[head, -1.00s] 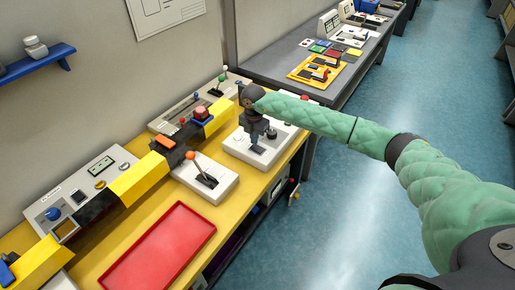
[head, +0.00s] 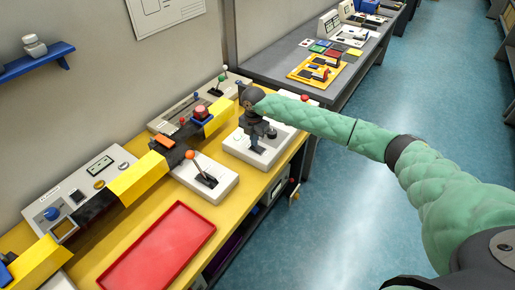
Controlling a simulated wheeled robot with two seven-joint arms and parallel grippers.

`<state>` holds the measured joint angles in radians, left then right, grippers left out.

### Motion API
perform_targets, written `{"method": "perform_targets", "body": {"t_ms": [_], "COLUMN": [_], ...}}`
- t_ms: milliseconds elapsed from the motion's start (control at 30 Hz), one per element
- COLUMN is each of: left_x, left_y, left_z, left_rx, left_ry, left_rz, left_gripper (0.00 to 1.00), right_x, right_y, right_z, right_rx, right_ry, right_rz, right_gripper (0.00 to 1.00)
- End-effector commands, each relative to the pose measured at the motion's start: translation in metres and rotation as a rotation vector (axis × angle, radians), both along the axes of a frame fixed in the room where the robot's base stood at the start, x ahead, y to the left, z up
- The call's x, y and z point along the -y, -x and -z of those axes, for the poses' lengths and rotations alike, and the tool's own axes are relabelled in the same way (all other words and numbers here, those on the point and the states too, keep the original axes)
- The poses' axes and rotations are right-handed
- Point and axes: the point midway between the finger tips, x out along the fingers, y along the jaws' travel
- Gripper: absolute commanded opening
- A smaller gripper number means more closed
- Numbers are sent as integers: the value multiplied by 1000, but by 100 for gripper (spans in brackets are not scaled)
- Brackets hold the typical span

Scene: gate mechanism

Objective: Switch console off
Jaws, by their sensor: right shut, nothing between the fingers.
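The yellow bench (head: 115,241) carries several consoles. My right gripper (head: 262,148) points down over a white console box (head: 240,149) on the right part of the bench. It is shut with nothing held, and the wrist hides part of that box. I cannot tell whether the fingers touch it. A dark round knob (head: 271,132) shows beside the gripper. Another white box (head: 215,184) with an orange-tipped lever (head: 191,155) stands to the left. A grey console (head: 80,190) with a small screen and a blue knob is at the far left. My left gripper is not in view.
A red tray (head: 160,250) lies at the bench front. A second table (head: 290,62) with panels is beyond.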

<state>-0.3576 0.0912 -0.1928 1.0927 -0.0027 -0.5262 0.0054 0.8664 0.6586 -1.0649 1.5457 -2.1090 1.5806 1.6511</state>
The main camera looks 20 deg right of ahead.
Motion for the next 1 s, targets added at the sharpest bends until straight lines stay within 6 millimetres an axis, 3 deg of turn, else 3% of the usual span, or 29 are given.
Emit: {"method": "perform_targets", "body": {"t_ms": [600, 1000], "left_x": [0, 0], "left_y": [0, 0], "left_z": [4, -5], "left_rx": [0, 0], "left_ry": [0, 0], "left_rz": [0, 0], "left_gripper": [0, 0], "right_x": [0, 0], "right_y": [0, 0], "right_z": [5, -17], "right_rx": [0, 1], "right_ry": [0, -1], "right_rz": [0, -1], "right_gripper": [0, 0]}}
